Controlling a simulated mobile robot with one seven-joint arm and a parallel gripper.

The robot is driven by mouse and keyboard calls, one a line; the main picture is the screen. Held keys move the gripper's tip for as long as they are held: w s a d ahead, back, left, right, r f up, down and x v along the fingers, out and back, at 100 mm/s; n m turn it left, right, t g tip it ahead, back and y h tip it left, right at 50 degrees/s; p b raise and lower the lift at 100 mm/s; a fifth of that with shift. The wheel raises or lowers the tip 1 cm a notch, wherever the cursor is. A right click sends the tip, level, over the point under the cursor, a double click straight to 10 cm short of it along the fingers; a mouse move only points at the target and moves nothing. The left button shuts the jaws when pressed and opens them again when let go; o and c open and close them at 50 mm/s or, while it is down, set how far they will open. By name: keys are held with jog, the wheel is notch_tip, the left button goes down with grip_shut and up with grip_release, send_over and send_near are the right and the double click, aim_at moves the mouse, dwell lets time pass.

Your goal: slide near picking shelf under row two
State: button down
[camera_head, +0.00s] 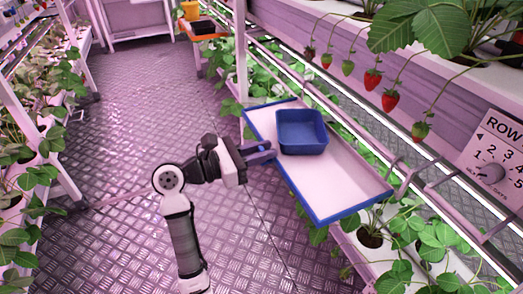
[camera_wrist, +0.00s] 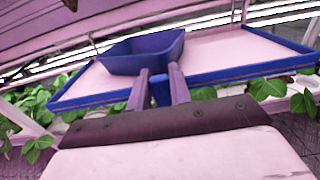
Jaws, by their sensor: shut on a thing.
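The near picking shelf (camera_head: 338,187) is a pale tray with a blue rim, jutting into the aisle below the hanging strawberries on the right. A blue bin (camera_head: 301,132) stands on its left part. My gripper (camera_head: 270,152) is at the shelf's aisle-side edge, beside the bin. In the wrist view, my gripper (camera_wrist: 161,76) is shut on a small blue piece at the front edge of the shelf (camera_wrist: 240,52), just below the bin (camera_wrist: 140,62). The fingers partly hide this piece.
A pink rail (camera_head: 372,148) runs behind the shelf. Strawberry plants (camera_head: 440,240) grow below it. A row dial sign (camera_head: 497,160) is at the right. An orange shelf (camera_head: 205,29) stands farther back. The metal aisle floor (camera_head: 125,125) is clear.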

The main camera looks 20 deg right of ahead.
jog(key=c, duration=1.3)
grip_release()
jog(key=a, duration=0.7)
jog(key=a+b, duration=0.1)
jog(key=a, duration=0.6)
jog(key=shift+s, duration=0.2)
jog(key=shift+d, duration=0.1)
